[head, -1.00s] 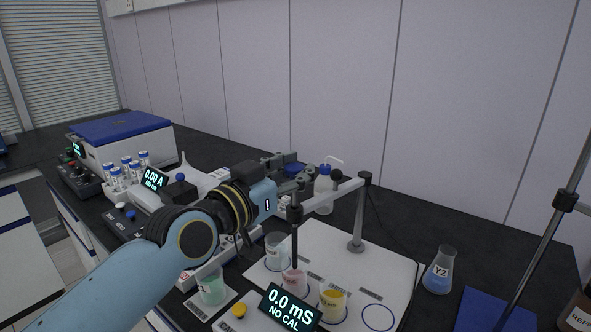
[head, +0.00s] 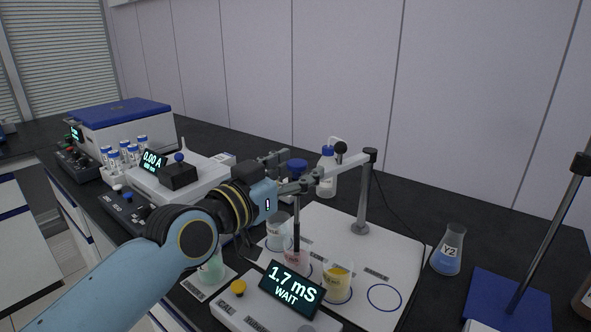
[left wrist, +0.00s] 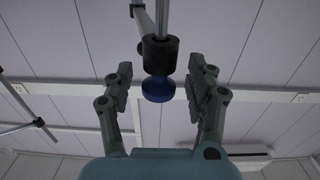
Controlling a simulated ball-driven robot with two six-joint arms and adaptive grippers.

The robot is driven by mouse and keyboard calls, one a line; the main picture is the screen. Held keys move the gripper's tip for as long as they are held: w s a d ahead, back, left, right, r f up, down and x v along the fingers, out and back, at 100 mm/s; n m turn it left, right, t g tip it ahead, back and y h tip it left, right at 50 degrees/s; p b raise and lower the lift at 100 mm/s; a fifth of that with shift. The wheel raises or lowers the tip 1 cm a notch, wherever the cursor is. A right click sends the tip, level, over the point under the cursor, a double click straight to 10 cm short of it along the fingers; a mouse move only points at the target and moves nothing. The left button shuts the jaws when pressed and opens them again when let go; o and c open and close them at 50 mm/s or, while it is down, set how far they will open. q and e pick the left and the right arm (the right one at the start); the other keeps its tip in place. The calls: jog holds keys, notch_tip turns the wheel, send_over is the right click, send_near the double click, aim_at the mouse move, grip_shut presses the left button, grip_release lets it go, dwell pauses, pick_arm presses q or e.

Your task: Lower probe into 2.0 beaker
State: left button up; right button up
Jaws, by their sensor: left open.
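The dark, slender probe (head: 296,232) hangs upright from a grey stand arm (head: 335,172). Its lower end is at the pinkish beaker (head: 297,264) and appears to be inside it. The beaker labels are too small to read, so I cannot tell which is 2.0. The meter display (head: 292,284) reads "1.7 mS WAIT". My left gripper (head: 290,172) is open beside the stand arm, above the beakers. In the left wrist view, a blue knob (left wrist: 158,89) under a black collar sits between the spread fingers, apart from both. My right gripper is not in view.
A clear beaker (head: 278,233), a yellow beaker (head: 338,284) and a greenish beaker (head: 211,269) stand close by. The stand post (head: 364,195) rises behind. A flask (head: 449,252) and a blue-based stand (head: 508,300) are at right. Vials and instruments fill the left.

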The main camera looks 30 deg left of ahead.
pick_arm(q)
jog(key=s+a, duration=0.1)
jog(key=s, duration=0.6)
jog(key=shift+s, duration=0.15)
dwell(0.4)
